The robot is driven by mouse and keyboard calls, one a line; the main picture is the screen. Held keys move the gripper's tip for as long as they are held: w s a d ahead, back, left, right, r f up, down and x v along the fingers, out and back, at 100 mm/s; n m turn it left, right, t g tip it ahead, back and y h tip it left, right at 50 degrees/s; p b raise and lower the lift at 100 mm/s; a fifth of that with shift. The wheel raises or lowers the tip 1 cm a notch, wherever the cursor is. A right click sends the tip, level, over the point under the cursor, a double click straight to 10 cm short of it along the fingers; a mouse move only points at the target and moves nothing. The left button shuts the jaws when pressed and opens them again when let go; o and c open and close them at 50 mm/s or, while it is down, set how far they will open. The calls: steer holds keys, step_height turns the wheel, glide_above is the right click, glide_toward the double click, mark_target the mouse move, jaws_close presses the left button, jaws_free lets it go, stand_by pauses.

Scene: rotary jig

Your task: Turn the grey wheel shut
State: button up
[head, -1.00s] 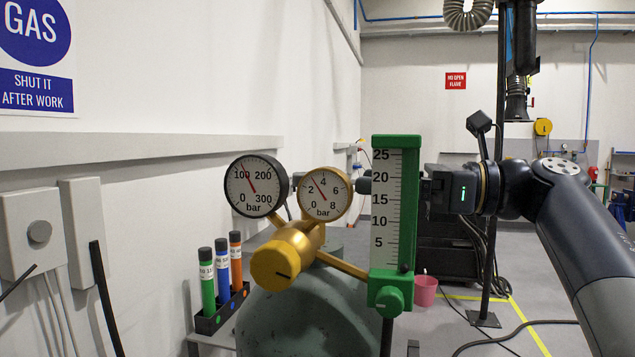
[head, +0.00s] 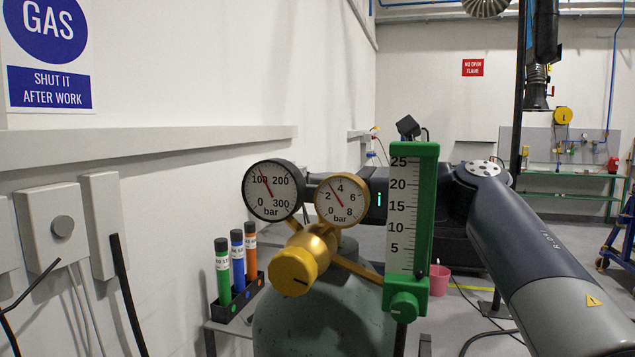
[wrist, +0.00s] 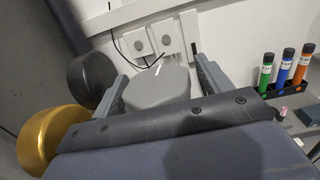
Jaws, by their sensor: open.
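The grey wheel (wrist: 158,90) shows in the wrist view as a rounded, smooth grey block in front of my gripper (wrist: 161,68). My gripper is open, with one dark finger on the wheel's left and one on its right. I see a gap on the right; whether either finger touches it, I cannot tell. In the head view the gauges hide the wheel and my fingers. They are mounted above a green-grey cylinder (head: 325,320): a black gauge (head: 273,190) and a gold gauge (head: 341,201). Both needles point up and left.
A green flow meter (head: 407,220) stands upright in front of my arm, close to it in the picture. A gold knob (head: 292,271) sticks out below the gauges. A rack (head: 235,303) with three coloured tubes is at the left. Grey boxes (head: 58,225) are on the wall.

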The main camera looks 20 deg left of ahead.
mark_target(318, 174)
steer(key=c, duration=1)
steer(key=shift+o, duration=0.2)
steer(key=shift+m+t+b, duration=0.5)
steer(key=shift+t, duration=0.5)
steer(key=shift+w+m+t, duration=0.1)
steer(key=shift+m+t, duration=0.2)
steer(key=o, duration=1)
steer(key=shift+c, duration=0.2)
step_height(318, 174, up, 10)
steer(key=shift+r+p, duration=0.1)
steer(key=shift+p, duration=1.15)
